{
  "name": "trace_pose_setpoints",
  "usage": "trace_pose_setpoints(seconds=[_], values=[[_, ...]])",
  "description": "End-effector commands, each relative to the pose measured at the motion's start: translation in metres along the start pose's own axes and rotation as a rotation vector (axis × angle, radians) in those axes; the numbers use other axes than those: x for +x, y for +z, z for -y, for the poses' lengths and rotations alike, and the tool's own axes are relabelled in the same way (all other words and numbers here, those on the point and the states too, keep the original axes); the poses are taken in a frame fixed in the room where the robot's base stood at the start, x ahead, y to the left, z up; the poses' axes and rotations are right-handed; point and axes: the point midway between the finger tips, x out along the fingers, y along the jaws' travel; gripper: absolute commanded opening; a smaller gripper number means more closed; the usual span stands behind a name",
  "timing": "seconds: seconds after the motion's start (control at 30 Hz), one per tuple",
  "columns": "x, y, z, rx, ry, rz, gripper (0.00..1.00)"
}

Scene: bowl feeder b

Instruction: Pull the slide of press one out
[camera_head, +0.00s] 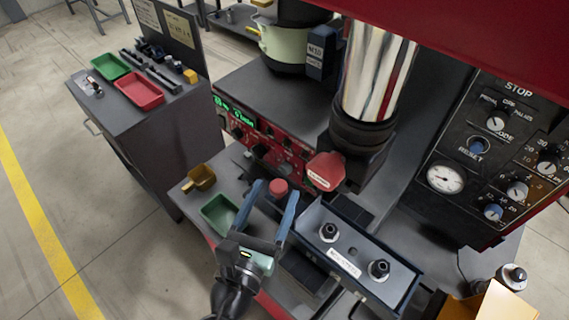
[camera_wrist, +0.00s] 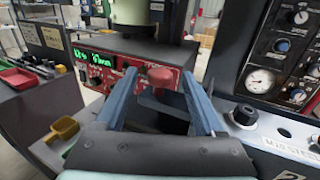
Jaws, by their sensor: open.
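My gripper (camera_head: 277,192) is open, with its two blue fingers spread and pointing at the machine. A round red knob (camera_head: 279,186) shows between the fingertips. In the wrist view the knob (camera_wrist: 161,77) stands between the fingers, with a dark bracket-like part below it; I cannot tell whether the fingers touch it. A dark blue plate (camera_head: 355,258) with two round metal fittings and a white label lies right of my gripper. Its edge also shows in the wrist view (camera_wrist: 270,140). Which part is the slide is not clear, as my fingers hide some of the front.
A red control box (camera_head: 262,150) with a green display stands behind the knob. A red labelled paddle (camera_head: 325,170) sits below the shiny cylinder (camera_head: 375,75). A green tray (camera_head: 219,213) and a yellow scoop (camera_head: 199,178) lie left of my gripper. The black control panel (camera_head: 490,150) is at right.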

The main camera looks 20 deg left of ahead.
Motion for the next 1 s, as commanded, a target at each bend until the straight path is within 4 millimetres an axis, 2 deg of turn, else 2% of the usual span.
trace_pose_setpoints(seconds=[0.1, 0.3, 0.5, 0.77, 1.0], values=[[0.024, 0.003, 0.001, 0.0, -0.002, 0.002, 0.71], [0.05, 0.001, 0.0, 0.0, -0.001, 0.001, 0.71], [0.06, 0.0, 0.001, 0.001, 0.0, 0.0, 0.71], [0.06, 0.0, 0.001, 0.001, -0.001, 0.0, 0.71], [0.06, 0.0, 0.001, 0.001, -0.001, 0.0, 0.28]])
